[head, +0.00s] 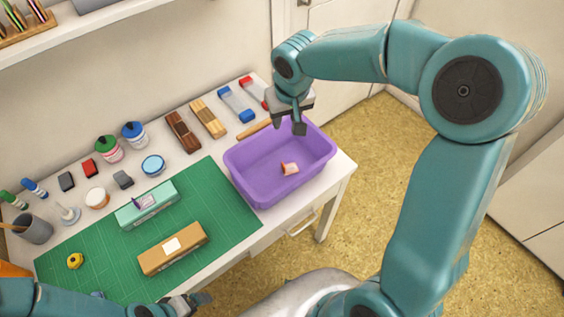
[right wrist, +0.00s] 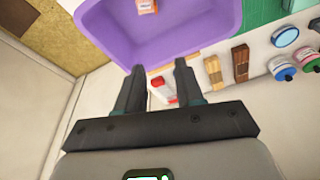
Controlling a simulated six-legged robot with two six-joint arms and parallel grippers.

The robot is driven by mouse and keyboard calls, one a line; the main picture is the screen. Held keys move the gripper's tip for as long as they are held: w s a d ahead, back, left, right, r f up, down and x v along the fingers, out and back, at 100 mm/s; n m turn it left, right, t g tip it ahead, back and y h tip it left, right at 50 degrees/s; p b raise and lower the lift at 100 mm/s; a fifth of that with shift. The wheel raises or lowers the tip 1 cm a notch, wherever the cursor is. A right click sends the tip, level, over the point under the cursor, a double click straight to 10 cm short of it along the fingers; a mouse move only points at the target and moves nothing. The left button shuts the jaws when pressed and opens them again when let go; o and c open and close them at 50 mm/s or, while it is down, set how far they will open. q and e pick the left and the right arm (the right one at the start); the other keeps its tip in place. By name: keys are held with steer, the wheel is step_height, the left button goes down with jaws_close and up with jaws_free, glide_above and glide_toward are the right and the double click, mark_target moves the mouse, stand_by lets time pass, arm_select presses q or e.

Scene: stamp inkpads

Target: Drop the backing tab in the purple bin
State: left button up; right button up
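The purple bin (head: 243,181) stands at the right end of the table, and its wall also fills the top of the right wrist view (right wrist: 185,46). A small orange-and-white piece (head: 289,168) lies on the bin's floor; it also shows in the right wrist view (right wrist: 147,6). I cannot tell surely whether it is the backing tab. My right gripper (head: 300,128) is above the bin's far rim. In the right wrist view its fingers (right wrist: 158,78) stand apart with nothing between them. My left gripper (head: 197,300) is low at the table's front edge; its fingertips are unclear.
A teal box (head: 160,208) with a small purple piece on it and a tan box (head: 190,255) with a white label lie on the green mat (head: 222,212). A yellow roll (head: 75,261) lies at left. Jars, wood blocks and blue and red tools line the back.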

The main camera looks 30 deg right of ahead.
steer(key=v, duration=0.8)
